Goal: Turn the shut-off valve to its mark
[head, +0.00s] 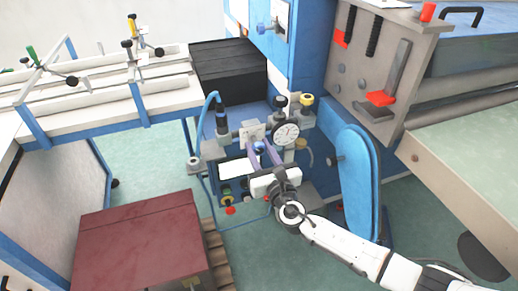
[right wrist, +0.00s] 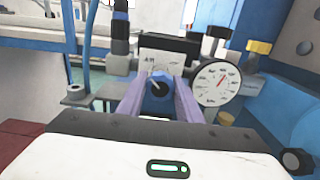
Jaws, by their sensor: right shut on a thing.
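The shut-off valve's blue knob (head: 259,147) is on the front of the blue machine, left of a round gauge. In the right wrist view the blue knob (right wrist: 156,101) has a dark stub at its middle. My right gripper (head: 262,150) is shut on this knob, with one purple finger on each side in the right wrist view (right wrist: 160,100). A white marked plate (right wrist: 162,62) stands just behind the knob. Its print is too small to read surely, and I cannot tell which line is the mark. My left gripper is not in view.
The pressure gauge (head: 286,134) sits close to the right of my gripper. A yellow-topped knob (head: 306,100) is above it, and a blue hose (head: 208,115) runs at the left. A blue rounded guard (head: 357,180) stands to the right. A dark red box (head: 140,245) is lower left.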

